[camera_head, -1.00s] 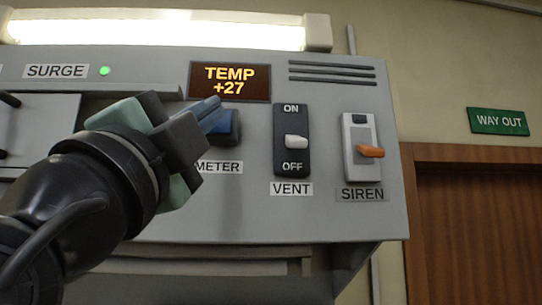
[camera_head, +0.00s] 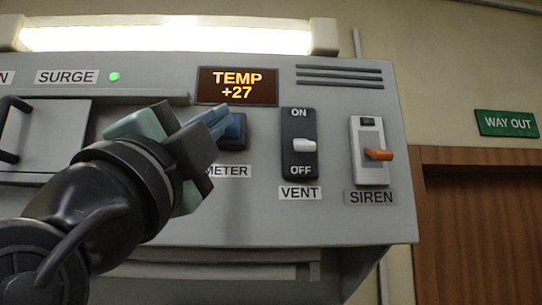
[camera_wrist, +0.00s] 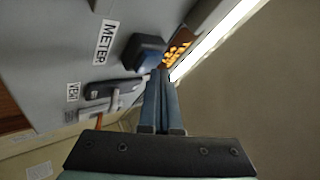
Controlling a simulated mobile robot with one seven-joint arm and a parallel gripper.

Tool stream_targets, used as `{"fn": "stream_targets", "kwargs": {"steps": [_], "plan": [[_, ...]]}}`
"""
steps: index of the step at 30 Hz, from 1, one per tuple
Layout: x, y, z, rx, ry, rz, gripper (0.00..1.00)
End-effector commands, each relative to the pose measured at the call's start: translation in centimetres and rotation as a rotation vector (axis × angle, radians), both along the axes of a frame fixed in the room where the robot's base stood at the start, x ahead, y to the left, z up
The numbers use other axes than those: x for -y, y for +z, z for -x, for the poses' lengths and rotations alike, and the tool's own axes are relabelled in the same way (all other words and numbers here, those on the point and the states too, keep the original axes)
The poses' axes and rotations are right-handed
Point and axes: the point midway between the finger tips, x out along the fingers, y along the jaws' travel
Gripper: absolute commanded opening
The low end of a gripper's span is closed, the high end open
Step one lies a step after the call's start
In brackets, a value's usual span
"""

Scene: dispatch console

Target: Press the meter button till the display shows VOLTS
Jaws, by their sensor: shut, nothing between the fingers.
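The display (camera_head: 237,86) reads TEMP +27 in yellow on a dark panel. In the wrist view, the fingertips (camera_wrist: 161,76) lie close to the button (camera_wrist: 144,53) and the display (camera_wrist: 177,50). Whether they touch the button I cannot tell.
Right of the button are the VENT rocker switch (camera_head: 299,144) and the SIREN switch with an orange lever (camera_head: 378,154). A SURGE label (camera_head: 67,77) with a lit green lamp (camera_head: 114,77) is at the upper left. A panel with a dark handle (camera_head: 10,128) is at the far left.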

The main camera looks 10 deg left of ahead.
Motion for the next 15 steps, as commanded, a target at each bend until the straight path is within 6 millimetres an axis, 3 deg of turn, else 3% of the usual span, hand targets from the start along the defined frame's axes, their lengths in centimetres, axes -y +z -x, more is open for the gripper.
{"fn": "stream_targets", "kwargs": {"steps": [15], "plan": [[-0.09,0.01,-0.46,0.000,0.000,-0.001,0.00]]}}
